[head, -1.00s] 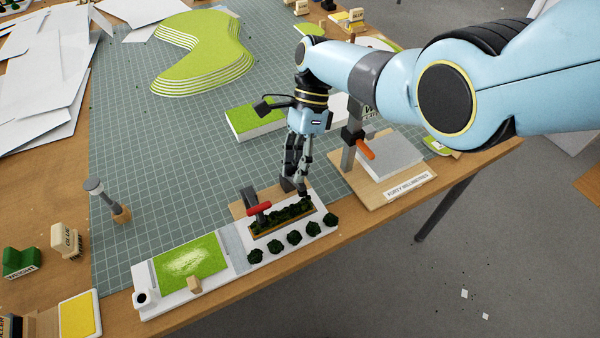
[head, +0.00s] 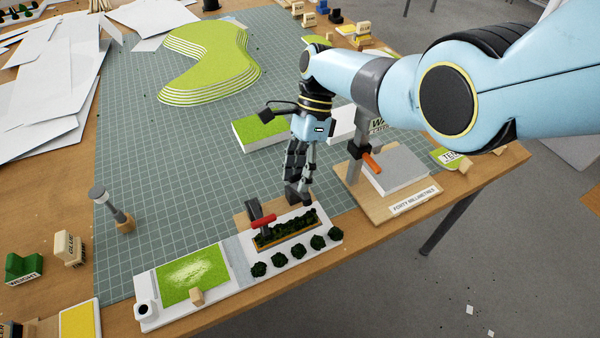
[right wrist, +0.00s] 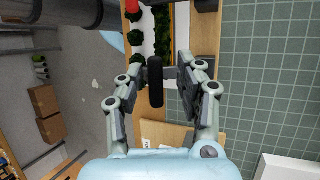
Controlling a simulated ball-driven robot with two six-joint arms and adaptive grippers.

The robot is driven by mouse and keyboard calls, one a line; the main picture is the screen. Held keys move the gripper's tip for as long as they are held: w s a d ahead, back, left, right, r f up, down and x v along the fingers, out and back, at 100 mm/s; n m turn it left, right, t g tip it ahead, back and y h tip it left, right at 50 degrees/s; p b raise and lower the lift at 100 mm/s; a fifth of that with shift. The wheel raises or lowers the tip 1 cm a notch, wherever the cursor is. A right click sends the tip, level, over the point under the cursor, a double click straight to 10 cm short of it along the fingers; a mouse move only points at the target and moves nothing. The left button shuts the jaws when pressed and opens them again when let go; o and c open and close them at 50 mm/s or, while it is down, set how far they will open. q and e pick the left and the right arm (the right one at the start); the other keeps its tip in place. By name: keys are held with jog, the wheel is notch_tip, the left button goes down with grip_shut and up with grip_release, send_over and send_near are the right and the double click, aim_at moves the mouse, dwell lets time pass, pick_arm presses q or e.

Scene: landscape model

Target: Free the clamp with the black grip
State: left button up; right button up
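The clamp with the black grip (right wrist: 155,80) shows in the right wrist view, its upright dark grip between my right gripper's two fingers. In the head view my right gripper (head: 299,180) hangs over the far edge of the planted model strip (head: 237,262) and hides most of that clamp. In the right wrist view the right gripper (right wrist: 163,84) is open, with a finger on each side of the grip; I cannot tell whether either touches it. A second clamp with a red grip (head: 263,221) holds the strip nearer the left. My left gripper is out of view.
A stand with an orange grip (head: 371,162) and a grey block is right of my gripper. Several dark bushes (head: 289,259) line the strip's front. A wooden-based post (head: 112,208) stands left. The green cutting mat (head: 180,180) is clear in the middle.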

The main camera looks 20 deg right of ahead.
jog(key=shift+s+r, duration=0.1)
jog(key=shift+s, duration=0.05)
jog(key=v, duration=1.2)
